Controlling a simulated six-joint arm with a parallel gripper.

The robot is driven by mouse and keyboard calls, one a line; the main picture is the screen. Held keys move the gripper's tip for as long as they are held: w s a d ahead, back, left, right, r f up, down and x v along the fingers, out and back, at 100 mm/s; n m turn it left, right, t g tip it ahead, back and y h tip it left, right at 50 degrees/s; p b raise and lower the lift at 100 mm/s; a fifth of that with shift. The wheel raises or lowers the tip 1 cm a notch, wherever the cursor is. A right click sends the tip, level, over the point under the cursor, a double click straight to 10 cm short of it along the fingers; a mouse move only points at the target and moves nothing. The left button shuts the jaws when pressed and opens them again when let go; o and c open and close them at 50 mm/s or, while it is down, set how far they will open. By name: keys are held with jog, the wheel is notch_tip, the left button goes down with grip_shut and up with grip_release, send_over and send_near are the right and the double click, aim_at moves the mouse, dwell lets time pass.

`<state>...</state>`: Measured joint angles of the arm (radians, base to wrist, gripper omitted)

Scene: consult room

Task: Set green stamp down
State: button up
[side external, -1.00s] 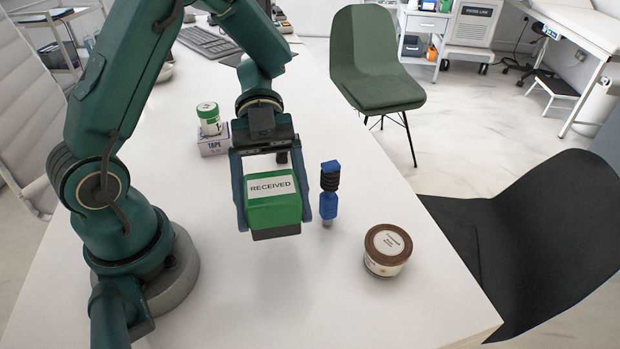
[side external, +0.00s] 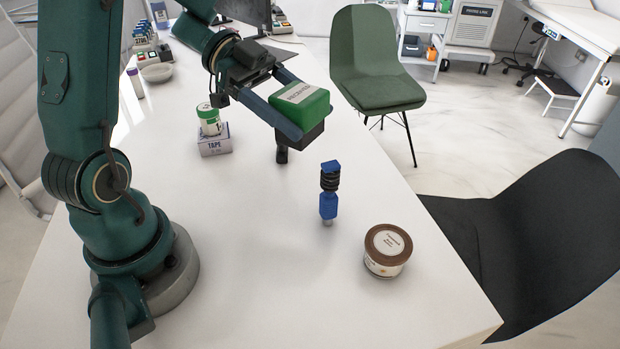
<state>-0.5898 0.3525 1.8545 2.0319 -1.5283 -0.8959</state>
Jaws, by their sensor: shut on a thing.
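The green stamp (side external: 303,101) has a white label on its top and a dark lower part. My gripper (side external: 298,118) is shut on it, with one finger along its near side. The far finger is mostly hidden. The stamp is held up above the white table (side external: 250,255), apart from it, near the table's right edge. The stamp looks turned and perhaps a little tilted.
A small black object (side external: 282,150) stands just below my gripper. The table's middle front is clear.

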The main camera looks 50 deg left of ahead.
jog(key=w+a+n+t+y, duration=0.4)
jog(key=a+n+t+y, duration=0.5)
jog(key=a, duration=0.4)
jog(key=shift+n+g+h, duration=0.3)
jog(key=shift+g+h, duration=0.2)
jog(key=shift+h, duration=0.3)
jog(key=w+d+f, duration=0.1)
jog(key=d+f, duration=0.2)
jog(key=f, duration=0.1)
jog(key=w+d+f, duration=0.2)
jog(key=d+f, duration=0.1)
jog(key=f, duration=0.1)
jog(key=w+d+f, duration=0.2)
jog(key=d+f, duration=0.2)
jog(key=shift+w, duration=0.2)
jog(key=shift+w+f, duration=0.1)
jog(key=shift+f, duration=1.8)
jog(key=shift+f, duration=0.1)
jog(key=o, duration=1.3)
jog(key=shift+f, duration=0.1)
